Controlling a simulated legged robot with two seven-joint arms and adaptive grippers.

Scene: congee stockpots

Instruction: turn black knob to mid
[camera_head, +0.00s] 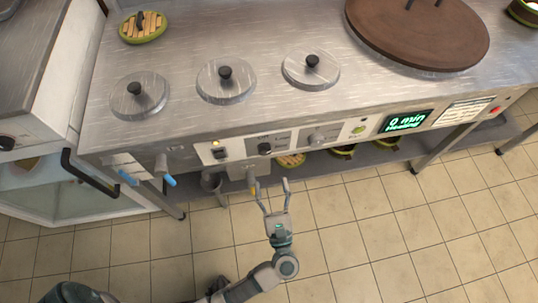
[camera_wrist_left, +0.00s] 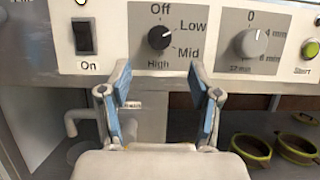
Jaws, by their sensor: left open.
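The black knob (camera_head: 265,148) sits on the front panel of the steel counter. In the left wrist view the black knob (camera_wrist_left: 159,38) has Off, Low, Mid and High printed around it, and its pointer appears to face up and right toward Low. My left gripper (camera_head: 271,183) is open and empty, in front of and below the panel. In the left wrist view its fingers (camera_wrist_left: 158,82) stand apart below the knob, not touching it. My right gripper is not in view.
A black switch (camera_wrist_left: 84,36) marked On is left of the knob. A grey timer knob (camera_wrist_left: 252,42) and a green button (camera_wrist_left: 311,49) are to the right. A green display (camera_head: 406,122) reads 0 min. Lidded pots (camera_head: 226,82) sit in the counter top. The tiled floor in front is clear.

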